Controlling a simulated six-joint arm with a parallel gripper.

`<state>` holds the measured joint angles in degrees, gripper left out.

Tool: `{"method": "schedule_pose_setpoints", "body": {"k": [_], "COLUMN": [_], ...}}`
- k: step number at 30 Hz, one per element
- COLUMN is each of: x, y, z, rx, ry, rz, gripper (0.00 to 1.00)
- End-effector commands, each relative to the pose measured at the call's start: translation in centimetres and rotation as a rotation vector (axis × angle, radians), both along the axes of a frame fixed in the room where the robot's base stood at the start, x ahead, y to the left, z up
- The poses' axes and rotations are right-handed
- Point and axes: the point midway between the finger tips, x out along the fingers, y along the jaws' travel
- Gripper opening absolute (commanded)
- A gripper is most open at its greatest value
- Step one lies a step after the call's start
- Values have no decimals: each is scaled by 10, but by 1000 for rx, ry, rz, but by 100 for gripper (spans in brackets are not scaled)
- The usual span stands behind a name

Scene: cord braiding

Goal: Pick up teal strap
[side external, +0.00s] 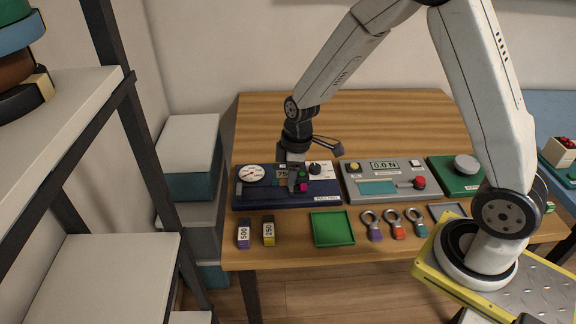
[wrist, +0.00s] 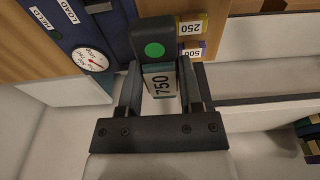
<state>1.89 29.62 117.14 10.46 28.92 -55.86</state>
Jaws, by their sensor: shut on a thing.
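My gripper (side external: 297,184) is low over the blue pull-test device (side external: 240,200). In the wrist view my gripper (wrist: 160,85) is shut on a block marked 750 (wrist: 161,82), which has teal along its edge. A dark part with a green dot (wrist: 154,50) is just beyond the fingertips. Whether the block touches the device is unclear. A strap with a metal ring and a teal end (side external: 421,229) lies on the table, rightmost of three, well to the right of my gripper. The straps beside it have purple (side external: 376,234) and red-orange (side external: 398,232) ends.
A purple 500 block (side external: 243,234) and a yellow 250 block (side external: 268,231) stand near the table's front left. An empty green tray (side external: 332,229) lies beside them. A grey device (side external: 395,170) with a teal strip and a red knob is right of the blue device.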

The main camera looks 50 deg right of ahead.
Motion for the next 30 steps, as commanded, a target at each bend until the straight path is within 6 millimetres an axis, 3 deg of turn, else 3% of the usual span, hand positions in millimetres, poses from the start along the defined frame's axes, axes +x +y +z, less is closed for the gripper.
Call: {"method": "schedule_pose_setpoints", "body": {"k": [9, 30], "x": [-18, -19], "y": [0, 0], "z": [9, 9], "rx": [0, 0], "ry": [-1, -1], "rz": [0, 3], "gripper": [0, 0]}}
